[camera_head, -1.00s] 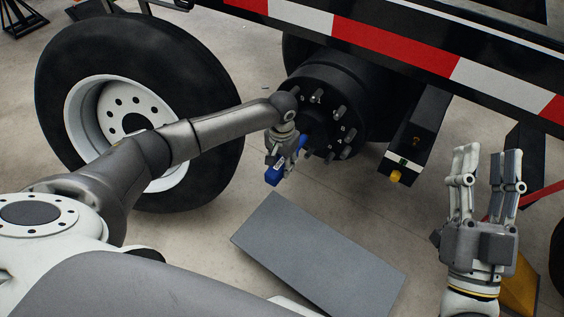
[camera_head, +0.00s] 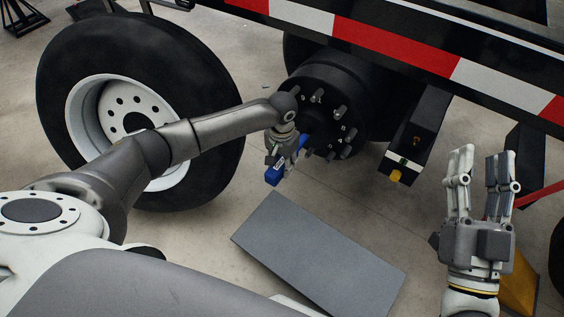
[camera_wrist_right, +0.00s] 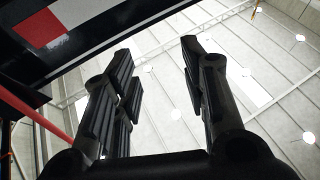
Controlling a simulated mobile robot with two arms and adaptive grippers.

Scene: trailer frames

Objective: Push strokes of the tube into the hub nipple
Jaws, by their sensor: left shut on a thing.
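The black wheel hub (camera_head: 303,82) with several studs around its face is under the trailer frame, in the middle of the head view. My left gripper (camera_head: 284,155) is at the hub's front, shut on a blue tube (camera_head: 275,174), whose lower end sticks out below the fingers. My right gripper (camera_head: 485,165) is raised at the right, fingers up, open and empty. The right wrist view also shows its fingers (camera_wrist_right: 160,75) apart with nothing between them.
A large wheel with a black tyre (camera_head: 215,95) stands left of the hub, behind my left arm. The red and white striped trailer beam (camera_head: 390,45) crosses above. A grey panel (camera_head: 318,255) lies on the floor below. A black box (camera_head: 415,130) hangs right of the hub.

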